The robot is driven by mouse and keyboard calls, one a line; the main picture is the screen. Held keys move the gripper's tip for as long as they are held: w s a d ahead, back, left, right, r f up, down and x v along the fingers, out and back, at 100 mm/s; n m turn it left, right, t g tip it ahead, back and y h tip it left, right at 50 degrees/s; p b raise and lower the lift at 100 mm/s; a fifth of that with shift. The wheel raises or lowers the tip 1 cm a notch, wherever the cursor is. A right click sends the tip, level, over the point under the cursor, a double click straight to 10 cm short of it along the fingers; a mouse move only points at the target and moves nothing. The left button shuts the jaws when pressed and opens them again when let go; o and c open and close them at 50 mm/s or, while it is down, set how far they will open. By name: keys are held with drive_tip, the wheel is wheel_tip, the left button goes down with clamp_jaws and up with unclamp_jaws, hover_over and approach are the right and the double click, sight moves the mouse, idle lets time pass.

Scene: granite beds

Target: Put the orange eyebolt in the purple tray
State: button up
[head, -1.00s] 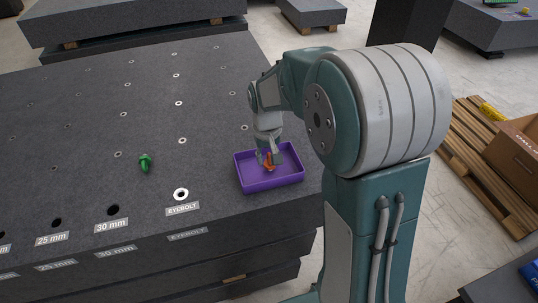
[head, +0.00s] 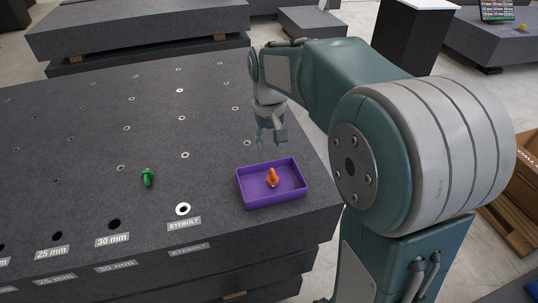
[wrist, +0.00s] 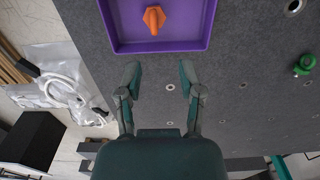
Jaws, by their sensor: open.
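The orange eyebolt (head: 272,177) stands inside the purple tray (head: 258,202), resting on its floor. In the wrist view the eyebolt (wrist: 154,19) lies within the tray (wrist: 160,47), near the top of the picture. My gripper (head: 272,142) is open and empty, raised above the granite bed behind the tray. In the wrist view its two spread fingers (wrist: 160,78) have only bare granite between them, and the tray is just beyond their tips.
A green eyebolt (head: 148,177) stands on the granite bed (head: 90,150) left of the tray. Several holes dot the bed, with an EYEBOLT label (head: 184,224) near its front edge. The tray sits close to the bed's right edge.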

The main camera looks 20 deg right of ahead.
drive_tip(key=s+r+t, duration=0.3)
drive_tip(key=s+t, duration=0.2)
drive_tip(key=s, duration=1.6)
drive_tip(key=shift+r+t, duration=0.15)
drive_tip(key=shift+t, duration=0.15)
drive_tip(key=shift+d, duration=0.1)
